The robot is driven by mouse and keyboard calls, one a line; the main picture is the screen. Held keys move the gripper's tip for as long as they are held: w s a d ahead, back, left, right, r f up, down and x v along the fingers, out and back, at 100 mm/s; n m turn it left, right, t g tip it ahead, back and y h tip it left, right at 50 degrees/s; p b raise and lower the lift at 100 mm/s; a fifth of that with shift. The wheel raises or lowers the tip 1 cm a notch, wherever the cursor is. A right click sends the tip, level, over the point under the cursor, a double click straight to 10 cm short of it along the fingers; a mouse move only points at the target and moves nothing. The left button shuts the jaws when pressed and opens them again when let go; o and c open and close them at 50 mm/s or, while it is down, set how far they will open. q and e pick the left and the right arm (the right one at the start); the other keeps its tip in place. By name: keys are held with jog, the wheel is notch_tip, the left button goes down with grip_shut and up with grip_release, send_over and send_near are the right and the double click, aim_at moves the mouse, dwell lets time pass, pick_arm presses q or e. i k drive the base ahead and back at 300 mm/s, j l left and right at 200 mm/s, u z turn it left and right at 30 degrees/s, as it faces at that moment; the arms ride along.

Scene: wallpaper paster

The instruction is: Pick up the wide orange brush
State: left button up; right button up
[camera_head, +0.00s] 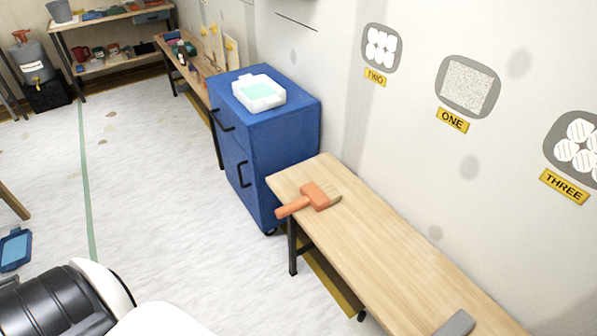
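The wide orange brush (314,196) lies flat near the far left end of the wooden bench (375,245). Its orange handle points left and sticks out to the bench's left edge. Nothing is touching the brush. Part of my own arm shows at the bottom left, well apart from the brush. Neither of my grippers is in view.
A blue cabinet (285,130) with a white and mint container (258,92) on top stands just beyond the bench. A grey object (456,323) lies at the bench's near end. Open floor (160,200) lies left of the bench. The wall borders the bench's right side.

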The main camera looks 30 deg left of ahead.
aim_at(320, 193)
jog(key=u, duration=0.95)
